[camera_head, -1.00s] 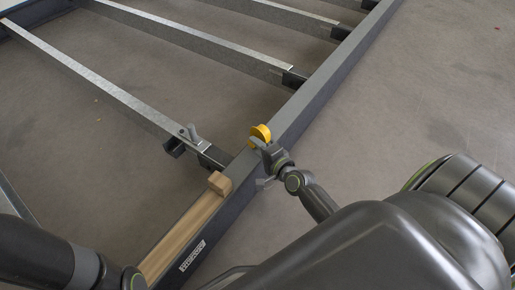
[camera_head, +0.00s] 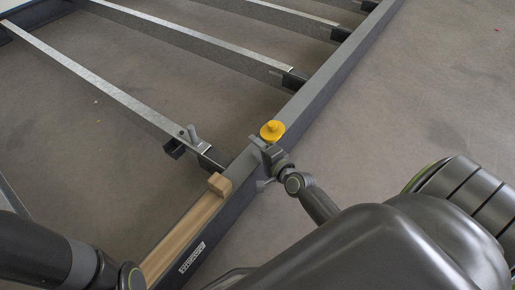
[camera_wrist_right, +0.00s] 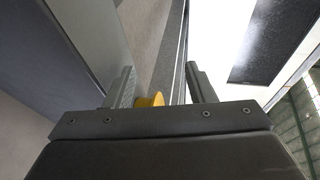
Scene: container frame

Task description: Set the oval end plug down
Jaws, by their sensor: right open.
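The yellow oval end plug (camera_head: 271,131) rests on top of the grey frame rail (camera_head: 318,88), its flat flange down and a small knob up. My right gripper (camera_head: 259,147) is open, just on the near side of the plug. In the right wrist view, the plug (camera_wrist_right: 150,100) shows as a yellow patch between the two spread fingers (camera_wrist_right: 163,88), with most of it hidden behind the gripper body. My left arm comes in at the lower left, but its gripper is out of view.
A wooden strip (camera_head: 185,238) with a wooden block (camera_head: 219,184) lies along the near part of the rail. A grey pin (camera_head: 193,133) stands on a galvanised crossbar (camera_head: 100,84). The rail top beyond the plug is clear, and bare floor lies to the right.

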